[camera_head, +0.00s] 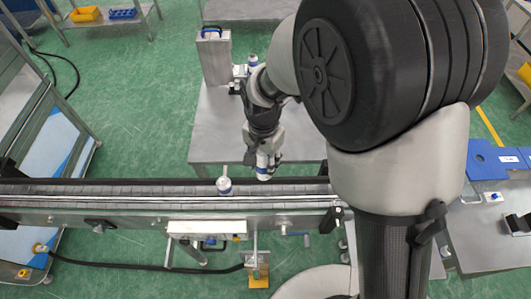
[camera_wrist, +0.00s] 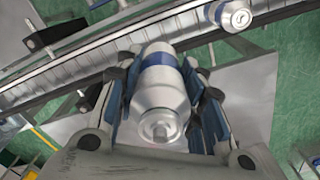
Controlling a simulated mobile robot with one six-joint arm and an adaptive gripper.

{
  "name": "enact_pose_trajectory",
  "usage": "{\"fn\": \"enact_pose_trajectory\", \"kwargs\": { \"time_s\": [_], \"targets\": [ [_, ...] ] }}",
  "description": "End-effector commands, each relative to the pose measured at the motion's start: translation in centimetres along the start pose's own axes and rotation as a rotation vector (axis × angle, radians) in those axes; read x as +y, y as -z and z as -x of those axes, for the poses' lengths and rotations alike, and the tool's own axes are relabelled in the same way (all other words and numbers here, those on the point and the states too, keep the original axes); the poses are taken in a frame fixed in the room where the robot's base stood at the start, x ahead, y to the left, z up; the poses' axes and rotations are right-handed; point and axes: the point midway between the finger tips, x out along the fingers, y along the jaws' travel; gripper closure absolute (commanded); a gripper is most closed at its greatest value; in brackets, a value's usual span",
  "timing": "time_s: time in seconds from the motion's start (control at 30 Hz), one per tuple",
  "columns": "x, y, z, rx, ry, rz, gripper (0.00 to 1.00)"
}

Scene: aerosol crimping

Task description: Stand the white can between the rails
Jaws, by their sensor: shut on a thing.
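My gripper (camera_head: 264,152) is shut on a white can (camera_wrist: 165,85) with a blue band. In the wrist view the can lies lengthwise between the two finger pads, its silver end towards the camera. The held can shows below the fingers in the head view (camera_head: 262,165), near the conveyor's table-side edge. Its lower end seems clear of any surface, but the height is hard to tell. The conveyor (camera_head: 130,190) has long rails (camera_head: 130,205) along its belt.
Another white can with a blue band (camera_head: 224,187) stands on the conveyor, left of my gripper; it shows at top right in the wrist view (camera_wrist: 233,16). A grey table (camera_head: 215,135) carries a metal machine (camera_head: 215,60) and a further can (camera_head: 253,61). The belt further left is clear.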

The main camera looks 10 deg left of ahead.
Motion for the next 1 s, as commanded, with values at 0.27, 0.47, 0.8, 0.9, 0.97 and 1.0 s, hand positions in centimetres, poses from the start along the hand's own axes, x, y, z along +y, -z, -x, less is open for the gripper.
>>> {"fn": "enact_pose_trajectory", "kwargs": {
  "time_s": [0.27,0.47,0.8,0.9,0.97,1.0],
  "targets": [
    [0.0,0.0,-1.7,-0.001,-0.001,0.0,0.87],
    [0.1,0.0,-3.3,-0.001,-0.001,0.0,0.87],
    [0.0,0.0,-6.0,0.0,0.0,0.0,0.87],
    [0.1,0.0,-6.9,-0.001,-0.001,0.0,0.87],
    [0.1,0.0,-7.3,-0.001,-0.001,0.0,0.87],
    [0.1,0.0,-7.7,-0.001,-0.001,0.0,0.87]
  ]
}}
